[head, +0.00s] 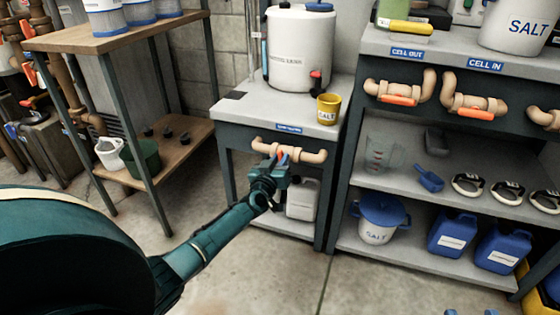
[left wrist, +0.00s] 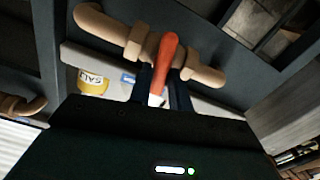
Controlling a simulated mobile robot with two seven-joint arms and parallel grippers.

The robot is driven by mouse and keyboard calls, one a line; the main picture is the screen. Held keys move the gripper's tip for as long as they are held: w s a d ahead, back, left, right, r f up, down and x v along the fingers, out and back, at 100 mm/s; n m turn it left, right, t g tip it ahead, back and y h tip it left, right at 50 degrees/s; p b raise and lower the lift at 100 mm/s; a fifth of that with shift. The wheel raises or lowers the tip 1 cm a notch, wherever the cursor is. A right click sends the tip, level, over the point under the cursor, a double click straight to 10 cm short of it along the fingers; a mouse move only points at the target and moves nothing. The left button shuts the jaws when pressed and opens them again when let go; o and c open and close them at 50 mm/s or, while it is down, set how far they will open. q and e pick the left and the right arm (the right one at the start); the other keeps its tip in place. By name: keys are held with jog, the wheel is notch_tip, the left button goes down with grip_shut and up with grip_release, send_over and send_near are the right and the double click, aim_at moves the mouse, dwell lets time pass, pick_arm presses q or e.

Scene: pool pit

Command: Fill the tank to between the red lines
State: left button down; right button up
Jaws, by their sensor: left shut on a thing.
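The white tank (head: 300,48) with a blue lid stands on the grey bench in the head view. A slim upright tube (head: 264,50) runs by its left side; red lines and the level inside are too small to make out. A tan pipe (head: 312,156) with an orange valve handle is on the bench front under a blue label. My left gripper (head: 280,160) is shut on this orange handle (left wrist: 167,55), its fingers on either side of it. Two fingertips of my right gripper (head: 471,312) show apart and empty at the bottom edge.
A yellow salt cup (head: 328,109) stands near the bench's right front edge. The right bench (head: 455,55) carries more tan pipes with orange handles labelled CELL OUT and CELL IN. Its shelves hold a salt tub (head: 378,220) and blue jugs (head: 452,235). A wooden shelf (head: 120,38) stands left.

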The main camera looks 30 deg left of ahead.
aim_at(280, 158)
pick_arm(q)
jog(key=shift+n, duration=0.3)
jog(key=c, duration=1.4)
grip_release()
